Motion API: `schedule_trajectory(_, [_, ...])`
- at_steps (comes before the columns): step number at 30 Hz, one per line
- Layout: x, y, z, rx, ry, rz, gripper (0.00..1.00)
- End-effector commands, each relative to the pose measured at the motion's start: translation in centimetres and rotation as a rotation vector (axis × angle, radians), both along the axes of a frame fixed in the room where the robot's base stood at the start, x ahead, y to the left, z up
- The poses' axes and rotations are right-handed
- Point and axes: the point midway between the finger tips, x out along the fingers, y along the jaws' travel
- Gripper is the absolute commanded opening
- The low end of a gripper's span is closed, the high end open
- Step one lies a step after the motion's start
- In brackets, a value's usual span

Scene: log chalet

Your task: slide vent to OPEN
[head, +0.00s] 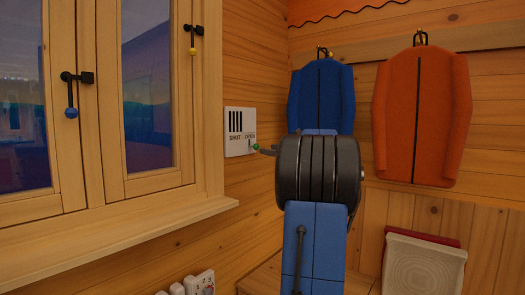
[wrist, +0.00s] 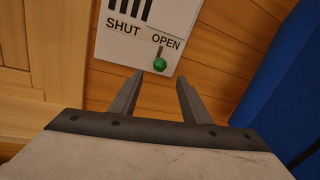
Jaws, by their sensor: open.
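The vent (head: 240,131) is a white plate on the log wall, right of the window, with dark slots and the words SHUT and OPEN. It also shows at the top of the wrist view (wrist: 126,38). Its small lever with a green knob (wrist: 160,64) stands below the word OPEN, at the right end. The knob also shows in the head view (head: 256,146). My gripper (wrist: 160,80) is open and empty, its two fingers pointing at the plate's lower edge. The knob appears just beyond and between the fingertips; I cannot tell whether they touch it.
A window (head: 105,90) with latches and a wooden sill (head: 120,240) lies to the left. A blue jacket (head: 322,95) and an orange jacket (head: 422,115) hang at the right. A white switch strip (head: 190,285) is low on the wall.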

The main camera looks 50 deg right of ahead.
Motion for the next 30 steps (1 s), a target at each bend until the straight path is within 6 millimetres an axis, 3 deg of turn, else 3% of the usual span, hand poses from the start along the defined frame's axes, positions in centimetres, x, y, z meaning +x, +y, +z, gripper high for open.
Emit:
schedule_trajectory(6, [-4.1,0.4,0.0,0.000,0.000,-0.002,0.43])
schedule_trajectory(12, [-6.4,0.7,0.0,0.001,0.000,-0.002,0.43])
schedule_trajectory(30, [-7.0,0.8,0.0,0.001,0.000,-0.001,0.43])
